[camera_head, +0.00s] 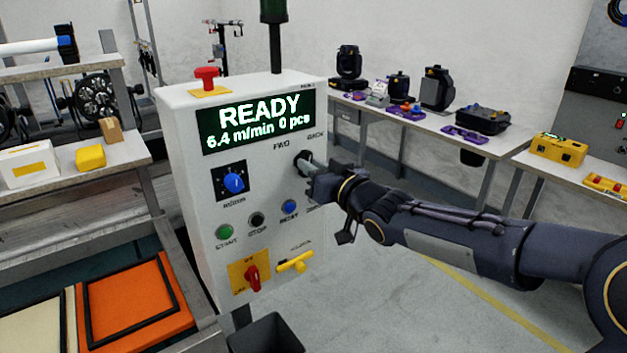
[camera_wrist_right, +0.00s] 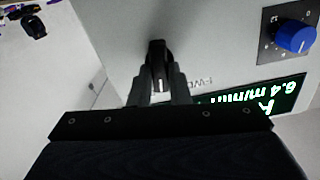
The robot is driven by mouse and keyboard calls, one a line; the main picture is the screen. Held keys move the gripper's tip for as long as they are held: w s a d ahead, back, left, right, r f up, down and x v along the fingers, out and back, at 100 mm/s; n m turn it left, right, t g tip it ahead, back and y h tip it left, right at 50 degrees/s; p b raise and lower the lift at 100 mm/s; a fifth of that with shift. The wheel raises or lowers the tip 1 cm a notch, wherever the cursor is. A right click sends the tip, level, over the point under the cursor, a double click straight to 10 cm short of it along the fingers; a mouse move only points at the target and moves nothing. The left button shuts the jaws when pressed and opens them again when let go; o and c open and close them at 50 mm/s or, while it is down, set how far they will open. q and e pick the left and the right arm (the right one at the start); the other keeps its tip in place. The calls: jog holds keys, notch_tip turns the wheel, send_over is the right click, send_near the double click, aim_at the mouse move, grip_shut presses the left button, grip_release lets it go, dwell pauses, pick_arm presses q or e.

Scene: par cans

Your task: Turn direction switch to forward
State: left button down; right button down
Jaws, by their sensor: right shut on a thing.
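The direction switch (camera_head: 304,157) is a black rotary knob on the front of the white control box (camera_head: 180,130), below the FWD and BACK labels. In the wrist view the knob (camera_wrist_right: 158,56) stands between my fingertips, with a white mark on it. The FWD label (camera_wrist_right: 199,82) shows upside down to its right. My right gripper (camera_head: 308,168) is shut on the knob; its fingers (camera_wrist_right: 160,82) are on either side of it. In the head view the gripper partly covers the knob. My left gripper is not in view.
The display (camera_head: 258,122) reads READY, 6.4 m/min, 0 pcs. A blue dial (camera_head: 234,183), coloured buttons, a red-and-yellow switch (camera_head: 251,279) and a yellow handle (camera_head: 295,263) sit nearby. A red emergency button (camera_head: 207,78) tops the box. Floor to the right is open.

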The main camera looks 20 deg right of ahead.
jog(key=n+b, duration=0.5)
jog(key=n, duration=0.5)
jog(key=shift+a+f, duration=0.1)
jog(key=shift+a, duration=0.05)
dwell(0.3)
jog(key=c, duration=1.4)
grip_release()
jog(key=shift+o, duration=0.2)
jog(key=shift+s, duration=0.1)
